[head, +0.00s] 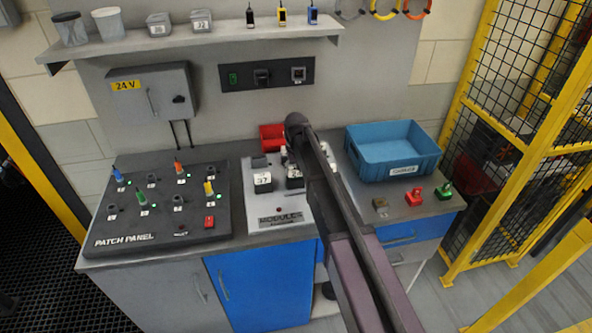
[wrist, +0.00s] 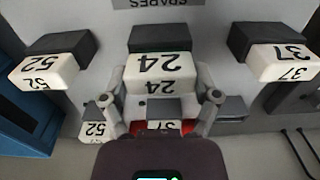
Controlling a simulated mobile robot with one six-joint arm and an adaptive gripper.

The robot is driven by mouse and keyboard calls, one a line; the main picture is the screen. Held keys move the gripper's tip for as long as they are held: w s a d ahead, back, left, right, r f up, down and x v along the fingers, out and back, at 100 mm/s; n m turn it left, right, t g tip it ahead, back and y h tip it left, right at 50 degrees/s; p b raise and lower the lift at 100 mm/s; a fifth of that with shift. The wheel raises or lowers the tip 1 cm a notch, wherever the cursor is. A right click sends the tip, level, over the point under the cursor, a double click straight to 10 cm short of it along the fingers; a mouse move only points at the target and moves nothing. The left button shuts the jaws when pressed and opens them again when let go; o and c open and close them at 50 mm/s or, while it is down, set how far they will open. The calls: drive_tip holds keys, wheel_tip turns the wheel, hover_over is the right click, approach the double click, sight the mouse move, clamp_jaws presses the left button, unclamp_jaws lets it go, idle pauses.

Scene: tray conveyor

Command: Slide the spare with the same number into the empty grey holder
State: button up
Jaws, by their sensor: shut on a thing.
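My gripper (wrist: 164,99) is shut on the spare numbered 24 (wrist: 160,67), a white block with a dark part behind it. I cannot tell whether it is lifted. The spare 52 (wrist: 48,70) is on its left and the spare 37 (wrist: 283,63) on its right; the 37 also shows in the head view (head: 263,181). Beyond the fingers are smaller blocks marked 52 (wrist: 94,130) and 37 (wrist: 160,127). A grey holder (wrist: 234,107) right of them looks empty; it also shows in the head view (head: 259,162). My arm hides much of the module panel there.
A patch panel (head: 150,226) with coloured plugs stands left of the module panel. A blue crate (head: 427,160) and several coloured buttons (head: 413,196) are on the right. A red bin (head: 270,136) stands behind, and a shelf (head: 215,37) is above.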

drive_tip(key=shift+r+p, duration=1.95)
drive_tip(key=shift+r, duration=0.05)
idle(0.3)
drive_tip(key=shift+r+p, duration=1.95)
drive_tip(key=shift+r, duration=0.05)
drive_tip(key=shift+f, duration=0.1)
